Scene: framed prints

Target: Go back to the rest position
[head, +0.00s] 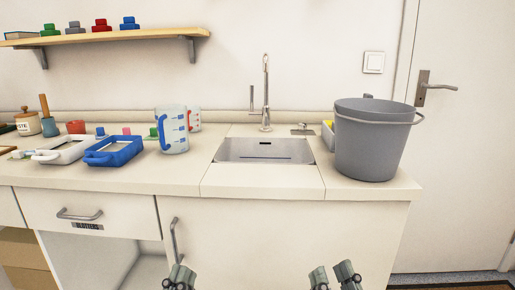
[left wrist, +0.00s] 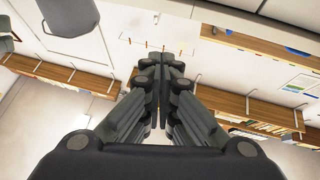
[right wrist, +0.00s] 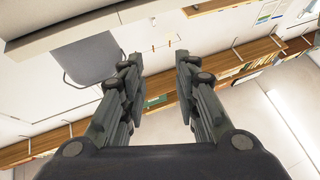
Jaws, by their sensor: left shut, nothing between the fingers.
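My left gripper (head: 179,278) shows at the bottom edge of the head view, in front of the counter's cupboard front. In the left wrist view its fingers (left wrist: 160,70) meet with nothing between them. My right gripper (head: 334,277) is also at the bottom edge, further right. In the right wrist view its fingers (right wrist: 158,72) stand apart, with nothing between them. Both grippers are below the counter top and apart from everything on it. The arms behind them are out of the head view.
The counter (head: 260,180) holds a sink (head: 264,150) with a tap (head: 266,95), a grey bucket (head: 372,140) at right, and measuring jugs (head: 173,130) and trays (head: 113,152) at left. A drawer (head: 90,215) is closed. A door (head: 465,130) stands at right.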

